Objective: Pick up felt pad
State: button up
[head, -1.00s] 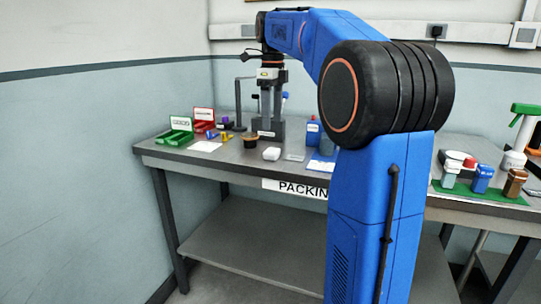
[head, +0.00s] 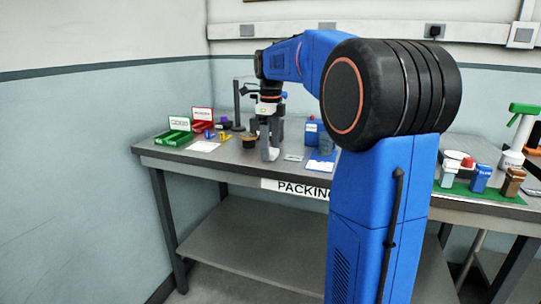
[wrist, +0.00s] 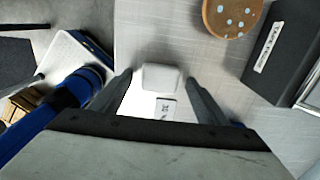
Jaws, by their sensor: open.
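A small white block with rounded corners, which looks like the felt pad (wrist: 161,77), lies on the grey bench in the wrist view. A small card with dark print (wrist: 166,107) lies just below it in that picture. My gripper (wrist: 160,80) is open, with one finger on each side of the pad. I cannot tell whether the fingers touch it.
A round brown-topped container with pale dots (wrist: 233,15) and a dark labelled box (wrist: 284,48) stand nearby. In the head view, a green bin (head: 175,134) and red bin (head: 203,117) are to the left.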

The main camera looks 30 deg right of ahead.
jog(key=shift+c, duration=0.4)
jog(key=c, duration=1)
jog(key=shift+r, duration=0.15)
jog(key=shift+c, duration=0.2)
notch_tip(320, 180, up, 10)
